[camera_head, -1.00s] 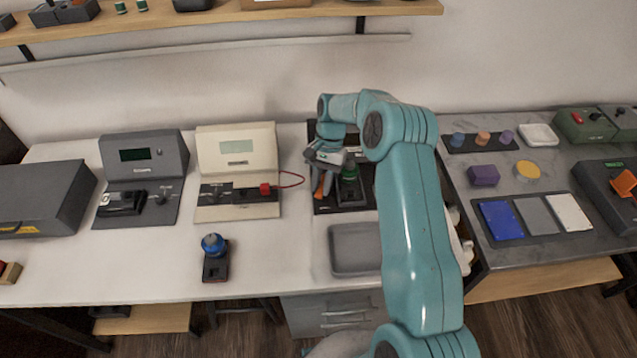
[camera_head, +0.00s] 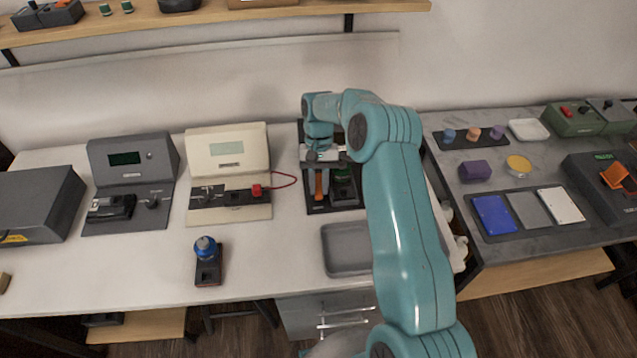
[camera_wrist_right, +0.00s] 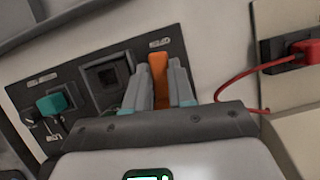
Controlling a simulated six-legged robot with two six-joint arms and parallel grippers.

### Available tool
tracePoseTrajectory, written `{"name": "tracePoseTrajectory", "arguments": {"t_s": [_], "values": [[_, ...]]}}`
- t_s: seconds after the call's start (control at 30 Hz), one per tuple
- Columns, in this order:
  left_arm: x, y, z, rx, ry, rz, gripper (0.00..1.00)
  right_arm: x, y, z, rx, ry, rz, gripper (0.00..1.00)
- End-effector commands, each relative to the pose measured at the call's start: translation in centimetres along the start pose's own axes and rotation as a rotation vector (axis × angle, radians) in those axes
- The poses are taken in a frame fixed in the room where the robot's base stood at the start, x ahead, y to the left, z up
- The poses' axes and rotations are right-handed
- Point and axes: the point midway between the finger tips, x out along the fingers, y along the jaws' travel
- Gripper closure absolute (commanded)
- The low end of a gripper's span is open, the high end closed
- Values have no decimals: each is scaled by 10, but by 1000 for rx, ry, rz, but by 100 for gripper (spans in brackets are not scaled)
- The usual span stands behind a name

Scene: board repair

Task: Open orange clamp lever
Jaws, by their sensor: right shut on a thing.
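The orange clamp lever (camera_head: 319,184) stands on the black fixture (camera_head: 318,208) near the back of the white bench. In the right wrist view the orange lever (camera_wrist_right: 158,79) sits upright between the two fingers. My right gripper (camera_wrist_right: 161,88) is shut on it, with a grey-teal finger on each side. In the head view my right gripper (camera_head: 318,172) reaches down over the fixture from above, and its wrist hides the fixture's upper part. A green-marked dark part (camera_head: 343,184) sits beside the lever on the right. My left gripper is not in view.
A cream meter (camera_head: 228,150) with a red plug and lead stands left of the fixture, with a dark grey meter (camera_head: 130,165) beyond. A grey tray (camera_head: 347,250) lies in front. A blue-knobbed device (camera_head: 207,262) stands on otherwise clear bench front.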

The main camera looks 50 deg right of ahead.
Motion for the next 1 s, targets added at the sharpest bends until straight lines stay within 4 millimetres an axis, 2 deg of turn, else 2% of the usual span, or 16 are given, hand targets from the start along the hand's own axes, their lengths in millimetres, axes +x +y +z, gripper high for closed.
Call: {"name": "tracePoseTrajectory", "arguments": {"t_s": [0.13, 0.17, 0.23, 0.5, 0.63, 0.77, 1.0], "values": [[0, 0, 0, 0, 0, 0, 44, 0, 0, 1, 0, -2, -1, 100], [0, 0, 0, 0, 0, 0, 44, 0, 0, 1, 0, -2, -1, 74], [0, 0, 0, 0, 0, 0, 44, 0, 0, 1, 0, -2, -1, 51], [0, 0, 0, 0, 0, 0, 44, 0, 0, 0, 2, 0, -1, 51], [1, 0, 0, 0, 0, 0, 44, -8, 0, -1, 2, 2, -1, 51], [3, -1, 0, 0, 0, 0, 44, -32, 0, -1, 2, 5, -3, 51], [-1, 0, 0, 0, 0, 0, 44, -90, -1, 0, 1, 3, -2, 51]]}}
